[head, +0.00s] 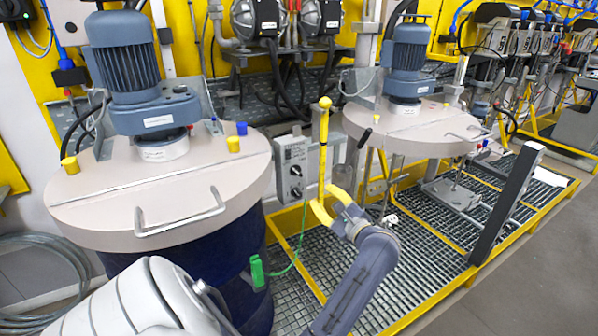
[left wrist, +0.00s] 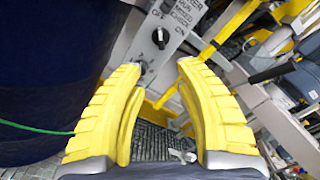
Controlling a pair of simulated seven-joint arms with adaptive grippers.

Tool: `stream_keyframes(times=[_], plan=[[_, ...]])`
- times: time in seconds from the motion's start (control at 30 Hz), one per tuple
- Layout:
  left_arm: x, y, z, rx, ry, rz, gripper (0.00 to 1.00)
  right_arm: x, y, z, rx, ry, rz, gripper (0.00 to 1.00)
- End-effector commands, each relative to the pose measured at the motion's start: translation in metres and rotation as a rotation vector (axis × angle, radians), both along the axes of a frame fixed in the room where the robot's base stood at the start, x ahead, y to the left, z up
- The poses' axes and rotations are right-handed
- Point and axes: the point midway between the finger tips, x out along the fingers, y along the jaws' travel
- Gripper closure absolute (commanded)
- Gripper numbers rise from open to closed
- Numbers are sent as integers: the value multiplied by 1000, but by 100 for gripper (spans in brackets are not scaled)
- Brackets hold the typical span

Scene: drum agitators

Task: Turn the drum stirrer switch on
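The grey switch box (head: 293,168) hangs beside the left drum in the head view, with dark knobs on its front. In the left wrist view the panel (left wrist: 178,50) carries printed lettering including OFF and ON. One black knob (left wrist: 159,38) is near the top, and a lower dark knob (left wrist: 138,68) is partly behind the left finger. My left gripper (head: 330,203) has yellow fingers and is right of and slightly below the box, apart from it. In the left wrist view its fingers (left wrist: 158,70) are spread with nothing between them. My right gripper is not in view.
The left drum (head: 228,250) with its pale lid (head: 100,205) and blue motor (head: 122,55) stands close left of the box. A yellow upright rod (head: 324,140) is between box and gripper. A green clamp (head: 257,270) with its wire hangs at the drum. Grating (head: 400,270) lies below.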

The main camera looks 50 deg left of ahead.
Motion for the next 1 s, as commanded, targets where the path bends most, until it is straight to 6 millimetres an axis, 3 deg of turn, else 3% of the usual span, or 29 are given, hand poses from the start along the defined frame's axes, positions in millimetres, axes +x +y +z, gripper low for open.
stream_keyframes(times=[0.17, 0.7, 1.0], plan=[[3, 18, 1, 6, -3, 2, 66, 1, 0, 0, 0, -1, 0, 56], [22, 113, 2, 9, 1, 2, 66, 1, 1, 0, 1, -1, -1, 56], [30, 152, 1, 7, 2, 0, 66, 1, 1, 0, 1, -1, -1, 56]])
